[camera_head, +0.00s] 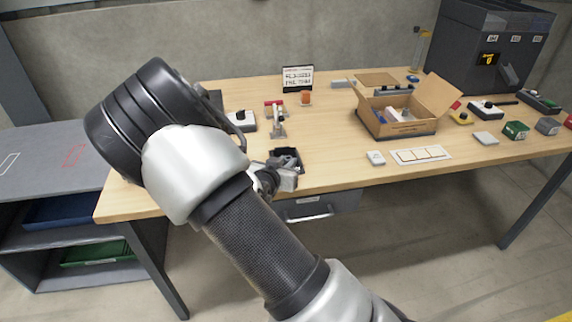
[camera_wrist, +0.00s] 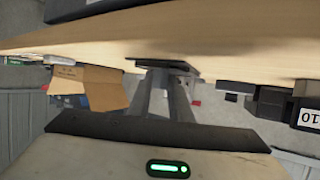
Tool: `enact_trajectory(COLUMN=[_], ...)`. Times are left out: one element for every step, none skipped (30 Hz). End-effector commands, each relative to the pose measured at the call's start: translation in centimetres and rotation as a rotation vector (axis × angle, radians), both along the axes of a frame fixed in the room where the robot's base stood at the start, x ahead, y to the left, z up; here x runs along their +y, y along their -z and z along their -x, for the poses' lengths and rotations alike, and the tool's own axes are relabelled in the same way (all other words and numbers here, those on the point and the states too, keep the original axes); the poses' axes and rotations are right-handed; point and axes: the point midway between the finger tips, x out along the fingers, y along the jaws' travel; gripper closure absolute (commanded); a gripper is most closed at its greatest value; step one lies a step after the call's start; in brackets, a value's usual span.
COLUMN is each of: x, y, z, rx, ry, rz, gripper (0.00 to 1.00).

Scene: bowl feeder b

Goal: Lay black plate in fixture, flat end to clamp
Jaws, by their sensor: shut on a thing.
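My gripper (camera_wrist: 170,92) shows in the wrist view with its two grey fingers closed on a thin dark plate (camera_wrist: 166,65), which fits the black plate. Only the plate's edge shows, so its flat end cannot be told. In the head view my gripper (camera_head: 288,180) is at the table's front edge, beside a small black open tray (camera_head: 285,155), and my wrist hides part of this area. A small metal clamp-like device (camera_head: 278,128), probably the fixture, stands farther back on the table, with a red part (camera_head: 274,103) behind it. The held plate is not clear in the head view.
An open cardboard box (camera_head: 402,117) is at the right, with a white card (camera_head: 421,155) in front. An orange object (camera_head: 305,97) and a sign (camera_head: 298,78) stand behind. The table between is clear.

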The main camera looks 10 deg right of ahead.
Motion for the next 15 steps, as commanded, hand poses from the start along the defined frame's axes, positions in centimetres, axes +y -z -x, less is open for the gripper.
enact_trajectory(x=[0.00,0.00,0.01,0.01,0.01,0.00,0.01,0.00,0.02,0.02,0.02,0.02,0.02,0.02,0.02], y=[-0.17,-0.17,-0.16,-0.13,-0.05,0.13,0.25,0.34,0.24,0.22,0.22,0.22,0.22,0.22,0.21], z=[-0.04,-0.03,-0.03,-0.03,-0.03,-0.02,-0.03,-0.02,-0.01,-0.01,-0.01,-0.01,-0.01,-0.01,-0.01], rx=[-0.002,-0.001,-0.001,-0.001,-0.001,-0.001,-0.001,-0.001,0.000,0.000,0.000,0.000,0.000,0.000,0.000], ry=[0.000,0.000,0.000,0.000,0.000,0.000,0.000,0.000,0.000,0.000,0.000,0.000,0.000,0.000,0.000], rz=[0.000,0.000,0.000,0.000,0.000,0.000,0.000,0.000,0.000,0.000,0.000,0.000,0.000,0.000,0.000], gripper=[1.00,1.00,1.00,1.00,1.00,1.00,1.00,1.00,0.77,0.72,0.67,0.63,0.63,0.63,0.63])
